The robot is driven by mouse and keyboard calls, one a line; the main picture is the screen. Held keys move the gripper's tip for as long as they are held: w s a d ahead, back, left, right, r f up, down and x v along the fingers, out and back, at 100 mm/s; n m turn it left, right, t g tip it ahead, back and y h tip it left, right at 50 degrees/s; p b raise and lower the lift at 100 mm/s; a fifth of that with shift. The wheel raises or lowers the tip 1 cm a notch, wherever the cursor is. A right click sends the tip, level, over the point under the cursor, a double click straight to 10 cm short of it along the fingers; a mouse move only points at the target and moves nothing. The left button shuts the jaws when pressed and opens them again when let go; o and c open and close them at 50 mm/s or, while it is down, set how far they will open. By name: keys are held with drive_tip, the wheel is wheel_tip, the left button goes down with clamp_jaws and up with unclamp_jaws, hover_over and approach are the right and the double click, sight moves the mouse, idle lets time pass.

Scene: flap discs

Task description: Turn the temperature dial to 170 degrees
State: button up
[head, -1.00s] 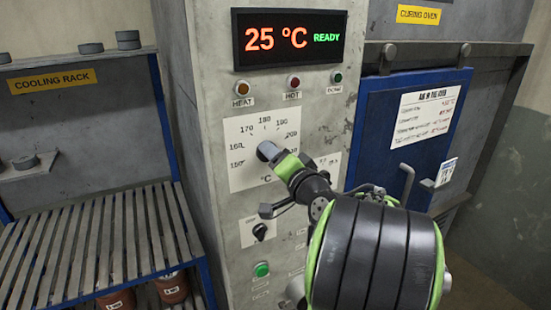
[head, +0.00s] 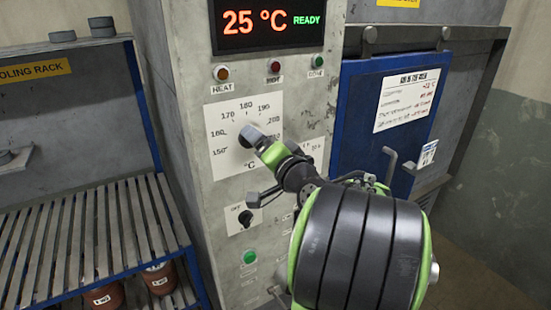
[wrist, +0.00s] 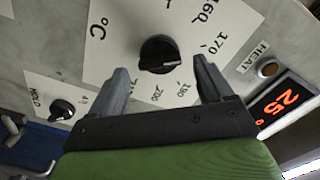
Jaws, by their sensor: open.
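The temperature dial (wrist: 160,52) is a round black knob on a white scale plate (wrist: 105,45) in the wrist view. A pale mark shows on its right side; the exact reading is hard to tell. My gripper (wrist: 160,66) is open, with one grey finger on each side of the dial's near edge. I cannot tell whether the fingers touch it. In the head view my gripper (head: 258,138) is at the middle of the scale plate (head: 220,172) and largely hides the dial. The display (head: 268,22) reads 25 °C READY.
A smaller black knob (head: 246,217) and a green button (head: 249,257) sit below on the panel. The knob marked HOLD (wrist: 62,110) is left of the dial in the wrist view. The blue oven door (head: 350,115) is right, the slatted rack (head: 90,235) left.

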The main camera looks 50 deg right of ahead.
drive_tip(key=b+v, duration=0.3)
drive_tip(key=v, duration=1.1)
drive_tip(key=shift+s+a, duration=0.15)
drive_tip(key=shift+s, duration=0.05)
